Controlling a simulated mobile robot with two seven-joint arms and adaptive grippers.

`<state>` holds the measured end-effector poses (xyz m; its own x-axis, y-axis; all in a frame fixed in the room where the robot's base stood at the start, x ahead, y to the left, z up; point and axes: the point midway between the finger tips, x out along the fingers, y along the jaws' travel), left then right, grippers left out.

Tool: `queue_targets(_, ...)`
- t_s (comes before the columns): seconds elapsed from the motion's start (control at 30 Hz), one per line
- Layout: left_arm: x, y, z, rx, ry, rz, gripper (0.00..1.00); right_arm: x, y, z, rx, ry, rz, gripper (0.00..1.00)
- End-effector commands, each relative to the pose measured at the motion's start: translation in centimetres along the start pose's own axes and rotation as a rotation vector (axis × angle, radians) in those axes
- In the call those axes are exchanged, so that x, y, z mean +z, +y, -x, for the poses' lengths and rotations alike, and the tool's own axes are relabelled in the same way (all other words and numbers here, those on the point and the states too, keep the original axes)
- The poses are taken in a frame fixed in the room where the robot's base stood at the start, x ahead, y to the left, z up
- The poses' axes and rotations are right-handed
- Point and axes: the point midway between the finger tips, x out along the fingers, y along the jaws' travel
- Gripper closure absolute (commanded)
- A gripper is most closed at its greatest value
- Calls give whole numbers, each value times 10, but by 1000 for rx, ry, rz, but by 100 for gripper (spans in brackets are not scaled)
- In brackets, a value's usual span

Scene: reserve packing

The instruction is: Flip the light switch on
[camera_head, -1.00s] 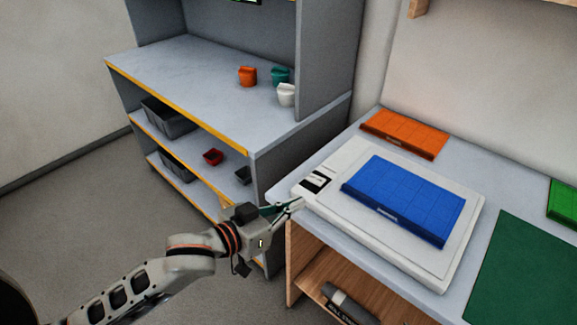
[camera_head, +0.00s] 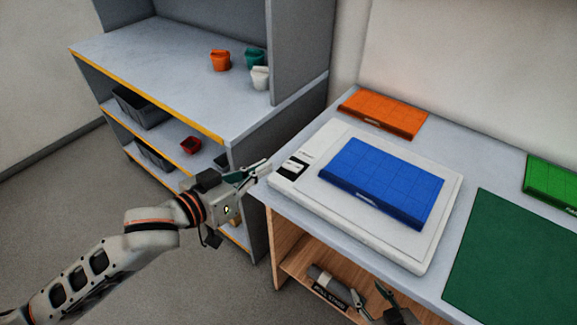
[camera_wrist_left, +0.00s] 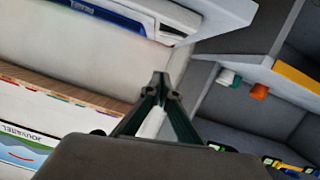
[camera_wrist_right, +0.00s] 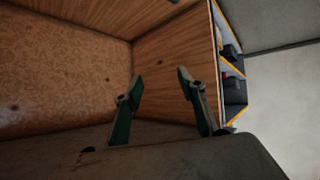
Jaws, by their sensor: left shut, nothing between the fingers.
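I cannot make out a light switch in any view. My left gripper (camera_head: 260,170) is shut and empty in the head view, with its tips at the left corner of the white scale (camera_head: 440,250), close to the scale's small black-and-white panel (camera_head: 293,167). Whether the tips touch the scale cannot be told. The left wrist view shows its fingers together (camera_wrist_left: 160,80). My right gripper (camera_head: 372,296) shows at the bottom of the head view, in front of the wooden compartment. In the right wrist view it is open and empty (camera_wrist_right: 159,82), facing the wooden interior.
A grey shelf unit (camera_head: 160,75) with small tubs stands left.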

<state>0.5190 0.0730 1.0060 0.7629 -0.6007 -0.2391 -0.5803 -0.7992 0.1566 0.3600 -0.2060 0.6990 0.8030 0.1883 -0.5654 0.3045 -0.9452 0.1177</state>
Motion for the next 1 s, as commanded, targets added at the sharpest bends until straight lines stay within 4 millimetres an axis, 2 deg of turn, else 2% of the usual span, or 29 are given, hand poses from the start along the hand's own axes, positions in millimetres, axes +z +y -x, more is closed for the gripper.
queue_targets(0.47,-1,1,-90,1,1,-1,100,-1,-1,-1,-1,3,0,60)
queue_targets(0.5,4,0,-94,0,-2,-1,100,0,-1,-2,-1,3,0,60)
queue_targets(0.7,31,0,-98,0,-3,1,100,-4,-3,-4,-5,15,2,60)
queue_targets(1.0,40,1,-100,1,-1,0,100,-8,-3,-3,-6,23,2,60)
